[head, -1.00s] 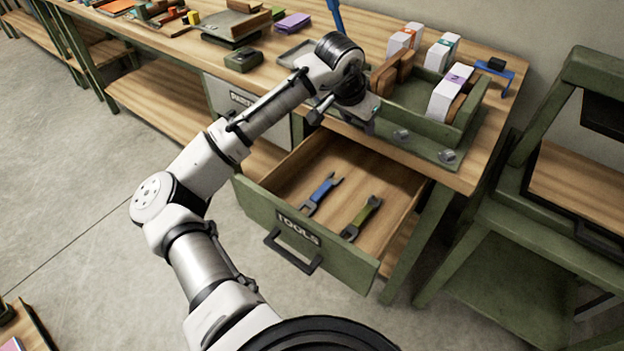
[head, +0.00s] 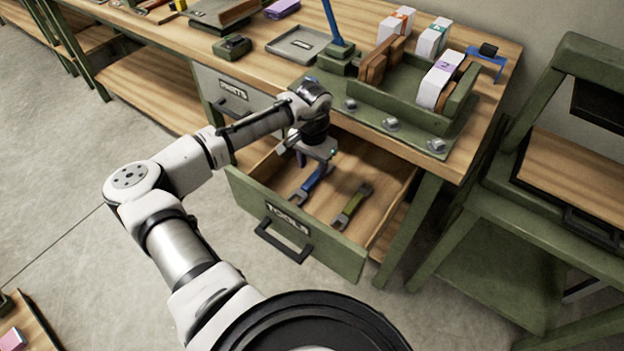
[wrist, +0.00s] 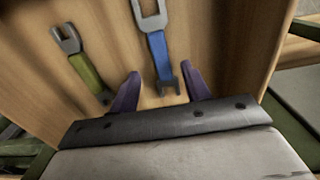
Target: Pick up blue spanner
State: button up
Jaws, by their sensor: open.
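The blue spanner (head: 315,180) lies in the open tools drawer (head: 297,218). In the wrist view the blue spanner (wrist: 158,52) points its small open end down between the two purple fingertips of my gripper (wrist: 162,88). My gripper is open with nothing in it. In the head view my gripper (head: 306,174) is over the spanner's far part and hides some of it. I cannot tell how high the fingers are above the drawer floor. A green spanner (head: 351,206) lies to the right in the head view, and to the left in the wrist view (wrist: 86,70).
The workbench top (head: 262,62) overhangs the back of the drawer. The drawer walls surround the spanners. Bare drawer floor lies right of the green spanner.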

aim_at(312, 179)
jog(key=shift+w+f+p, duration=0.1)
jog(key=shift+f+p, duration=0.65)
jog(key=shift+f, duration=1.65)
grip_shut()
jog(key=shift+r, duration=0.15)
notch_tip(312, 179, up, 9)
jog(key=b, duration=0.2)
jog(key=shift+b, duration=0.4)
jog(key=shift+d, duration=0.1)
